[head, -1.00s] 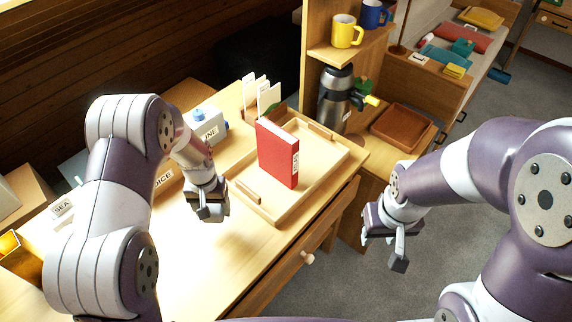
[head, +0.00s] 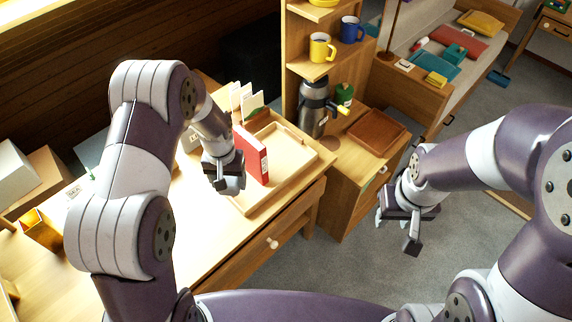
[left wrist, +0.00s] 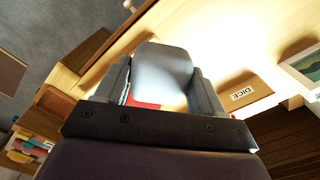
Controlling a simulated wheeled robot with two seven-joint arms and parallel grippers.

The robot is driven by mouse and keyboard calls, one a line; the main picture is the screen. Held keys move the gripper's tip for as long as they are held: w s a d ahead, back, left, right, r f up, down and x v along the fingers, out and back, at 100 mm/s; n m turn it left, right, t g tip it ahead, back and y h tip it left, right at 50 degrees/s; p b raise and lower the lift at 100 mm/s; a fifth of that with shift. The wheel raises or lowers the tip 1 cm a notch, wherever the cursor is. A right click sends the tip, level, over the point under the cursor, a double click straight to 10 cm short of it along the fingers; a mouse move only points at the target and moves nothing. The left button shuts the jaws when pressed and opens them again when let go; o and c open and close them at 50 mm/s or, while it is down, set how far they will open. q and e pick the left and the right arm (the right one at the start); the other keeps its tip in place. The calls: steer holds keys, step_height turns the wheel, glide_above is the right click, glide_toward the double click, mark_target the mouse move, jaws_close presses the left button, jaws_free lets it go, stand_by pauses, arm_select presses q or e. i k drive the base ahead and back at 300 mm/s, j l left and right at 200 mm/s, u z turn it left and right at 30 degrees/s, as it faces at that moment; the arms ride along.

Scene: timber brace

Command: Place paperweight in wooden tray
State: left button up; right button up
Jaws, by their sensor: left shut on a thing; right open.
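The wooden tray (head: 288,150) is a light, shallow tray on the desk in the head view, with a red book (head: 252,157) standing upright in it. My left gripper (head: 228,186) is in front of the book, over the tray's near left side; its height above the tray is hard to tell. It is shut on a smooth pale grey block, apparently the paperweight (left wrist: 162,70), seen between the fingers in the left wrist view. In the head view the gripper mostly hides the block. My right gripper (head: 408,232) is open and empty over the floor, right of the desk.
A steel flask (head: 313,108) and a brown leather tray (head: 376,130) are on the cabinet behind the tray. Upright cards (head: 245,100) stand at the tray's back left. A box labelled DICE (left wrist: 243,93) shows in the left wrist view. The tray's right part is clear.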

mark_target(278, 156)
steer(key=i+l, duration=0.25)
steer(key=l, duration=0.2)
steer(key=i+l, duration=0.25)
steer(key=l, duration=0.15)
steer(key=i+l, duration=0.25)
steer(key=l, duration=0.2)
steer(key=i+j, duration=0.15)
steer(key=i, duration=0.15)
steer(key=i+j, duration=0.15)
steer(key=i, duration=0.15)
